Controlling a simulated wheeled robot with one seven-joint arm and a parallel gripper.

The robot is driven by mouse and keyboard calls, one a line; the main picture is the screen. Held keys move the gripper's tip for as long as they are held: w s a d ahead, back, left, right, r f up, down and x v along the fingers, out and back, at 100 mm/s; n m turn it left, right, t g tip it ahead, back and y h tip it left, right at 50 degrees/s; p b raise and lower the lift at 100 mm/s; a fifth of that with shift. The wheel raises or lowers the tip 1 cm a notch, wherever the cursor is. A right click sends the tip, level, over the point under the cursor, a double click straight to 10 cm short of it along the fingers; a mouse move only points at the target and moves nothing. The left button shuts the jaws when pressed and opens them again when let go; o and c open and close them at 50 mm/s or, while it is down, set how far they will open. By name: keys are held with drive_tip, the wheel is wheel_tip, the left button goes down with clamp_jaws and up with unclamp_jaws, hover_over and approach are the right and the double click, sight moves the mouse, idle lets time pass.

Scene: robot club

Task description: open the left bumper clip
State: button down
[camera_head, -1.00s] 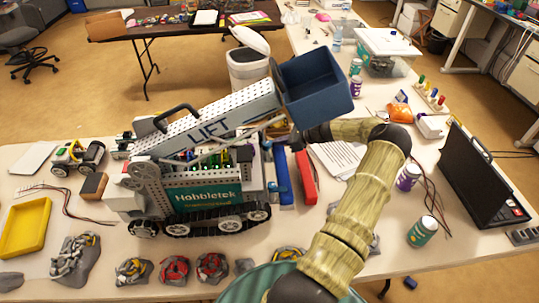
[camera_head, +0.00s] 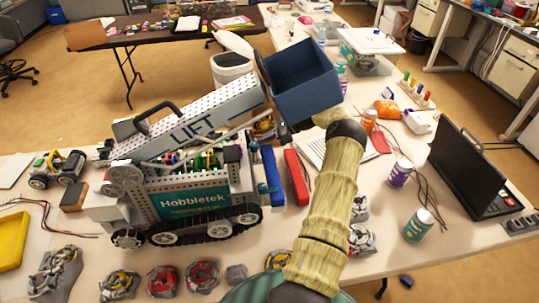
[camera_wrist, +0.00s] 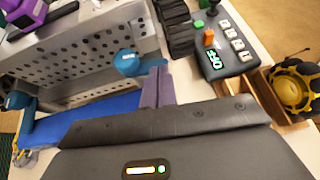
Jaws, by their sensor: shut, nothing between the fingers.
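The tracked LIFT robot (camera_head: 185,200) stands on the table with a blue bumper (camera_head: 272,175) along its right end. In the wrist view the blue bumper (camera_wrist: 95,112) runs below a perforated grey plate. A round blue clip part (camera_wrist: 125,62) sits at its right end and another blue clip part (camera_wrist: 28,122) at its left end. I cannot tell which is called left. My gripper (camera_wrist: 158,85) shows purple-grey fingers, closed and empty, just right of the right-hand blue part; contact is unclear. In the head view the fingers are hidden around the raised blue bucket.
A red bar (camera_head: 297,178) stands beside the bumper. The blue bucket (camera_head: 300,82) hangs above my wrist. A control box (camera_wrist: 222,48) and a wooden tray (camera_wrist: 270,98) are close right of the fingers. A black laptop (camera_head: 478,170) and bottles stand further right.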

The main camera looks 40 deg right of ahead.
drive_tip(key=shift+w, duration=0.15)
idle(0.3)
drive_tip(key=shift+a, duration=0.1)
idle(0.3)
drive_tip(key=shift+s+a+r+p, duration=0.1)
drive_tip(key=shift+s+a+p, duration=0.1)
drive_tip(key=shift+a+p, duration=0.4)
drive_tip(key=shift+a+f, duration=0.2)
drive_tip(key=shift+d+f, duration=0.1)
drive_tip(key=shift+d, duration=0.2)
drive_tip(key=w+d+f+b+v, duration=0.1)
drive_tip(key=b+v, duration=0.2)
drive_tip(key=v, duration=1)
drive_tip(key=shift+s+d+b, duration=0.2)
drive_tip(key=shift+d+b, duration=0.1)
drive_tip(key=shift+d, duration=0.35)
